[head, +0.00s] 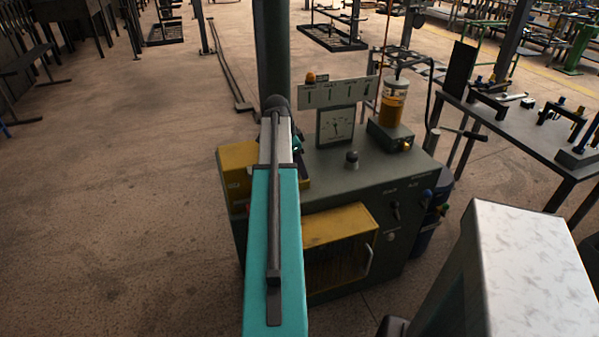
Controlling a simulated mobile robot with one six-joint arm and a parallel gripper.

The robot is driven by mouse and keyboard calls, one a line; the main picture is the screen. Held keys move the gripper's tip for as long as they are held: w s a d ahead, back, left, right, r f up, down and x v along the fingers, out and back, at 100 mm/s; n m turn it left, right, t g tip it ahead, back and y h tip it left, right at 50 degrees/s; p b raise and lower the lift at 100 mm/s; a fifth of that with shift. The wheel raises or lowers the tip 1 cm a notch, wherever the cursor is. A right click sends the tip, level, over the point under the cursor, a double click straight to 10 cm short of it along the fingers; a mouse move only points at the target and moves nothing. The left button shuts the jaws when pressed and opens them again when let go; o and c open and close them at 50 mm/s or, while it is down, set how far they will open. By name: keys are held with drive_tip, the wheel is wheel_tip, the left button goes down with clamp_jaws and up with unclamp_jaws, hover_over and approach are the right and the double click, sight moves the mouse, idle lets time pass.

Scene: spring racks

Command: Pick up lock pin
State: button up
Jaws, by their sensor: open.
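I cannot make out a lock pin for certain. A dark green spring-test machine (400,185) stands in the middle, with a yellow block (238,165) on its left end, partly behind my teal arm. A small black round knob (352,160) stands upright on its top. My gripper (299,158) shows only as a small dark and teal piece just right of my arm's far end, over the left part of the machine top. It is open; its fingertips and whatever lies below them are mostly hidden by my arm.
A workbench (500,120) with tools stands at right. The floor at left is clear.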

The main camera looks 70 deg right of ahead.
clamp_jaws()
idle(0.3)
drive_tip(key=shift+r, duration=0.1)
drive_tip(key=shift+r+b, duration=0.75)
drive_tip(key=shift+r, duration=4.2)
